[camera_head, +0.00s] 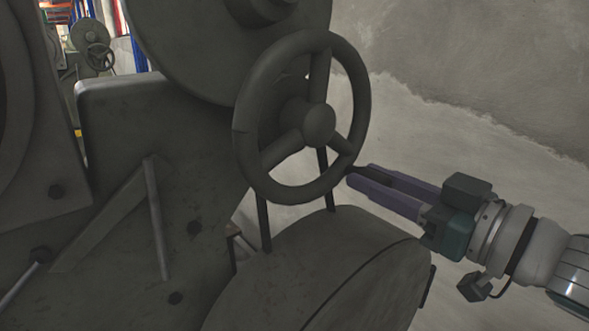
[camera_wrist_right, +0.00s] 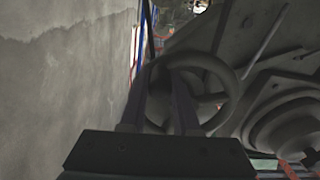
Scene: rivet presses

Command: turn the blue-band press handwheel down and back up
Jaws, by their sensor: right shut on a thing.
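A dark grey three-spoke handwheel (camera_head: 318,124) is mounted on the dark press (camera_head: 125,125) in the middle of the head view. My right gripper (camera_head: 352,174) reaches in from the right, and its purple fingers are shut on the wheel's lower right rim. In the right wrist view, the handwheel (camera_wrist_right: 234,88) lies beyond the two fingers (camera_wrist_right: 160,98), which overlap its rim. The fingertips are partly lost in shadow there. I see no blue band on the visible part of this press. My left gripper is not in view.
A large rounded housing (camera_head: 330,270) sits just below the wheel and my right fingers. A bare concrete wall (camera_head: 480,120) stands behind on the right. Another machine with a small wheel (camera_head: 98,56) shows far off at upper left.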

